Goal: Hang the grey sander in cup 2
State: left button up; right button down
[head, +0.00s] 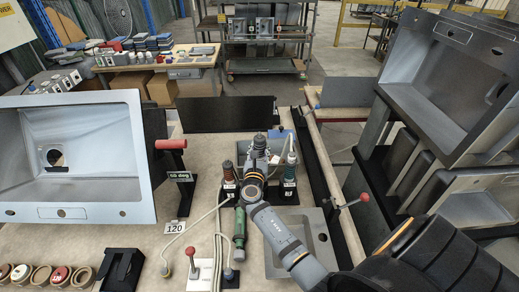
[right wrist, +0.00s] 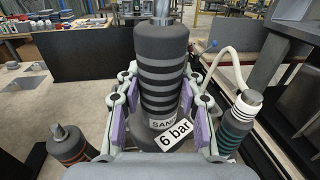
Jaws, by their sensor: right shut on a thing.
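The grey sander (right wrist: 162,65) is a dark grey cylinder with black rings, a "SAND" label and a "6 bar" tag. My right gripper (right wrist: 160,120) is shut on it, with purple pads on both sides. In the head view, the right gripper (head: 254,182) comes from the lower right, and the sander's top (head: 259,143) shows beyond it, between two other cupped tools. The gripper hides the sander's lower end and whatever is under it, so I cannot tell whether it sits in a cup. My left gripper is not in view.
An orange-ringed tool (head: 229,172) stands close on the left and a teal-ringed tool (head: 289,170) with a pale hose on the right. A green tool (head: 239,226) is in front.

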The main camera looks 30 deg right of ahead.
notch_tip(320, 180, down, 10)
jog(key=b, duration=0.9)
jog(key=shift+r, duration=0.15)
jog(key=shift+f+b, duration=0.6)
jog(key=shift+f, duration=0.15)
dwell(0.3)
